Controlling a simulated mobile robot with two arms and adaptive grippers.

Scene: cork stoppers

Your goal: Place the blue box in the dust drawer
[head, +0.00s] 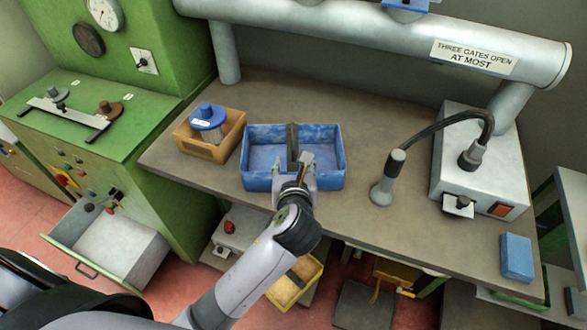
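An open blue box (333,173) sits on the grey-brown bench, near its front edge in the middle. A dark upright bar (293,140) shows in its middle. The small blue block (516,257) at the right end of the bench is also box-shaped. My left gripper (296,174) is at the open box's front wall, fingers pointing in toward the dark bar; whether they grip the wall or bar is hidden. A pale drawer (118,248) stands pulled out of the green cabinet at lower left, apparently the dust drawer; its visible inside looks empty. My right gripper is not in view.
A tan box (217,153) with a blue-topped container (207,117) stands left of the open blue box. A grey unit (480,160) with a hose and nozzle (389,178) stands right. A thick pipe (375,30) crosses above the bench. A yellow bin (296,283) is below.

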